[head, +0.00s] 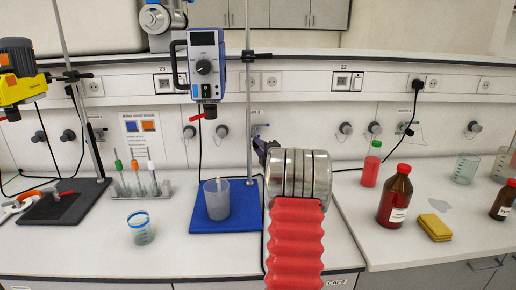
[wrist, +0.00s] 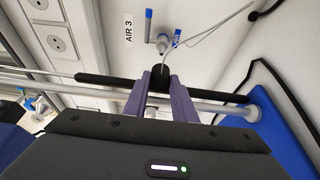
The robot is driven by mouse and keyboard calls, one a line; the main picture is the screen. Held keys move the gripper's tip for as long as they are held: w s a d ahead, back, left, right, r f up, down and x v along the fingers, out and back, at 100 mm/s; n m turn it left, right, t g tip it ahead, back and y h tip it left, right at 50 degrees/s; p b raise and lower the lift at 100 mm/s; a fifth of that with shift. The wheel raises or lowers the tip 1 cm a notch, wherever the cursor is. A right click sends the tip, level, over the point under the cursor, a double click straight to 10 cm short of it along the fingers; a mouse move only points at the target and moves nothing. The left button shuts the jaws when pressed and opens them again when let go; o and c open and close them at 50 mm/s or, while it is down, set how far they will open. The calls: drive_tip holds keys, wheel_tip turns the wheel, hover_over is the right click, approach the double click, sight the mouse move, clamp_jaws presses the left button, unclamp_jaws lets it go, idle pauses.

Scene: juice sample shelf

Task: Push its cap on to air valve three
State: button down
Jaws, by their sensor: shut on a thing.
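Air valve three (wrist: 163,42), with a blue part and a blue handle (wrist: 148,22), is on the white wall at the top of the wrist view, beside the label AIR 3. My gripper (wrist: 160,80) has its purple-grey fingers shut on a small dark piece, apparently the cap (wrist: 159,73), mostly hidden between the fingertips. The held piece is just below the valve in the picture; I cannot tell whether they touch. In the head view my gripper (head: 262,146) shows only partly, beyond the metal wrist and red sleeve, close to the wall; the valve there is largely covered.
The stand's grey rod (wrist: 40,84) passes close to my fingers. A thin pale cord (wrist: 215,24) runs near the valve. In the head view, a beaker (head: 216,200) stands on the blue stand base (head: 244,217), left of my arm. A brown bottle (head: 394,196) stands to the right.

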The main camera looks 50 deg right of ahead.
drive_tip(key=shift+w+d, duration=1.3)
drive_tip(key=shift+d, duration=0.3)
drive_tip(key=shift+w+d+r, duration=0.1)
drive_tip(key=shift+w+d, duration=1.15)
drive_tip(key=shift+d, duration=0.15)
idle(2.0)
drive_tip(key=c, duration=1.4)
unclamp_jaws()
drive_tip(key=shift+v, duration=6.9)
